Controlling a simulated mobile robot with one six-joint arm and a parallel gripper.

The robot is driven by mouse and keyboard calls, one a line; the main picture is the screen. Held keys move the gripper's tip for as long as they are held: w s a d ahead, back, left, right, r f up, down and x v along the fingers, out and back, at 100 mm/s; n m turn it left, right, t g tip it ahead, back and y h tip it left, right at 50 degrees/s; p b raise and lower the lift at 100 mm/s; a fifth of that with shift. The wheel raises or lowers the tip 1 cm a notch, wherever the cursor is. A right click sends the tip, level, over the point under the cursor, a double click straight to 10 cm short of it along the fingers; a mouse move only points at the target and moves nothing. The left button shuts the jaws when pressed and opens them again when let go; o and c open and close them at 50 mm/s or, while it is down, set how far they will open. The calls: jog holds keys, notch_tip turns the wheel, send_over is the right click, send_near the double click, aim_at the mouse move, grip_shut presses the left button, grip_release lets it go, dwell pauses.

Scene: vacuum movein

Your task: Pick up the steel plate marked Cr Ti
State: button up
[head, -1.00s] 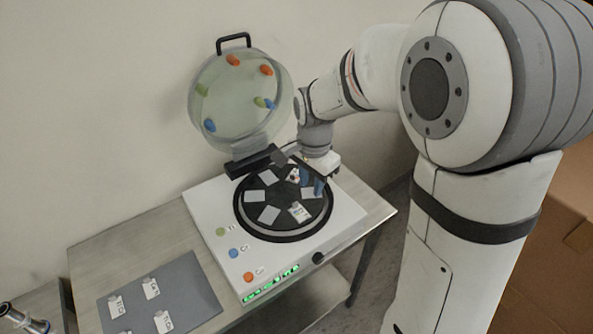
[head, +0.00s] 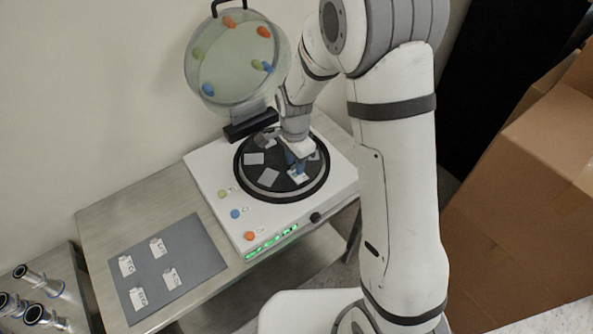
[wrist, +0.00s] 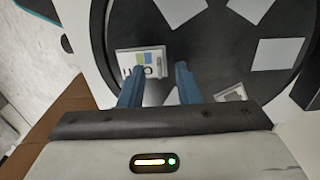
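A pale plate with a dark printed mark and green and blue patches (wrist: 140,62) lies on the black round disc (wrist: 225,60) of the machine. I cannot read its mark surely. In the head view it shows as a labelled plate (head: 298,178) near the disc's front right. My gripper (wrist: 157,68) is open, its two blue fingers apart and empty, above or beside this plate, with the left finger overlapping it in view. In the head view my gripper (head: 294,160) points down over the disc. A second marked plate (wrist: 232,93) is partly hidden by my gripper body.
Several blank plates (head: 268,177) lie around the disc. The round clear lid (head: 232,65) stands open behind it. A grey mat (head: 190,232) on the table holds several labelled plates. Metal fittings (head: 40,285) stand at lower left. A cardboard box (head: 520,200) is at right.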

grip_shut()
dwell(0.6)
